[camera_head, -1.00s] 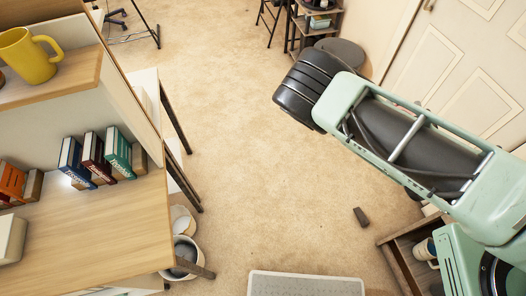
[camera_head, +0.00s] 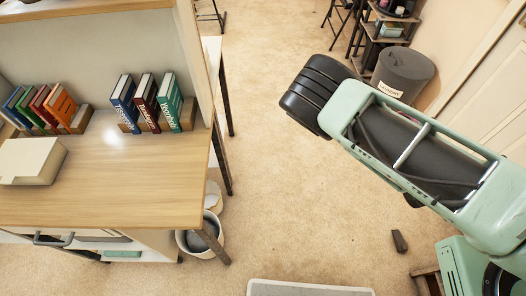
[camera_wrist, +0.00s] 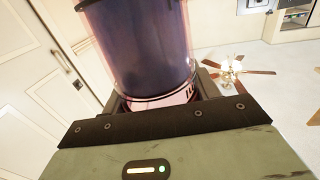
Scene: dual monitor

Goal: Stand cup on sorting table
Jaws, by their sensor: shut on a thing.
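In the wrist view a dark blue-purple cup (camera_wrist: 145,45) with a clear pinkish outer wall fills the upper middle. My gripper (camera_wrist: 155,108) is shut on it near its lower end in the picture. The far end of the cup is cut off by the frame edge. In the head view my arm reaches in from the right, but my gripper and the cup are not visible there. A wooden desk (camera_head: 120,190) stands at the left. I cannot tell whether it is the sorting table.
Several books (camera_head: 150,102) and a cream box (camera_head: 30,160) are on the desk. A white bucket (camera_head: 200,240) stands under its right edge. A grey bin (camera_head: 402,75) stands by the wall.

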